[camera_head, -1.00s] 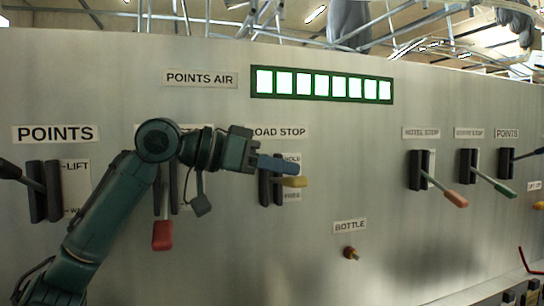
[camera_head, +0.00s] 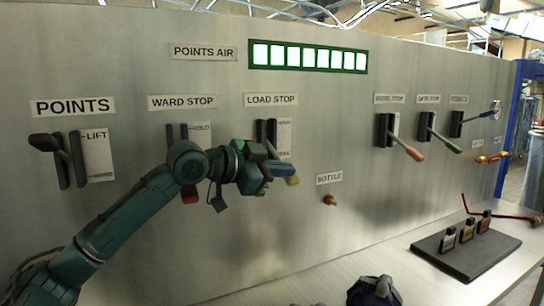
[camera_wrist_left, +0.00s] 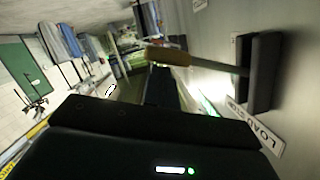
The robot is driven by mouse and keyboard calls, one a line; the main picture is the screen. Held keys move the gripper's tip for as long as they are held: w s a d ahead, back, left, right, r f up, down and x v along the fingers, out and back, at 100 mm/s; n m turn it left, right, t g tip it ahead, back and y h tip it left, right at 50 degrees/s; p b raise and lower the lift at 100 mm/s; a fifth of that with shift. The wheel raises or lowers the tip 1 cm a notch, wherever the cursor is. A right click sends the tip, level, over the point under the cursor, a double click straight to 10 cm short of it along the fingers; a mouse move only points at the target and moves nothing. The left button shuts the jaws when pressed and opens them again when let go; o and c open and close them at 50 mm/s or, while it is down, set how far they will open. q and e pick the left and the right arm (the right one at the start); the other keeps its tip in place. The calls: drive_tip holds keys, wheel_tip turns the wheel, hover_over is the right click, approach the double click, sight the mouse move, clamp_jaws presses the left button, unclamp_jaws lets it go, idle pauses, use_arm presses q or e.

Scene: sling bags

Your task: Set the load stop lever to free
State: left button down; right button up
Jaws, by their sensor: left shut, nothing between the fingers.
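The load stop lever has a yellow handle (camera_head: 291,181), below the LOAD STOP label (camera_head: 271,99). The handle points out of the panel and down, near the lower end of its dark slot (camera_head: 271,131). In the left wrist view the handle (camera_wrist_left: 168,56) lies close past my shut fingers (camera_wrist_left: 160,85). I cannot tell whether they touch.
The ward stop lever with its red handle (camera_head: 190,196) is partly behind my left arm. The points lever (camera_head: 48,142) is at the left. Several levers stand to the right. A brass bottle knob (camera_head: 329,200) sits below right. A bench with a dark tray (camera_head: 460,262) is in front.

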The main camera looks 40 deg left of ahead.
use_arm(q)
drive_tip(key=shift+f, duration=0.15)
use_arm(e)
drive_tip(key=shift+s, duration=0.35)
drive_tip(key=shift+r, duration=0.1)
drive_tip(key=shift+w, duration=0.1)
use_arm(q)
wheel_tip(320, 180, up, 10)
drive_tip(key=p, duration=0.2)
use_arm(e)
drive_tip(key=shift+s+d+g, duration=0.25)
drive_tip(key=shift+s+g, duration=0.05)
drive_tip(key=shift+s, duration=0.05)
drive_tip(key=shift+w+r, duration=0.15)
idle(0.3)
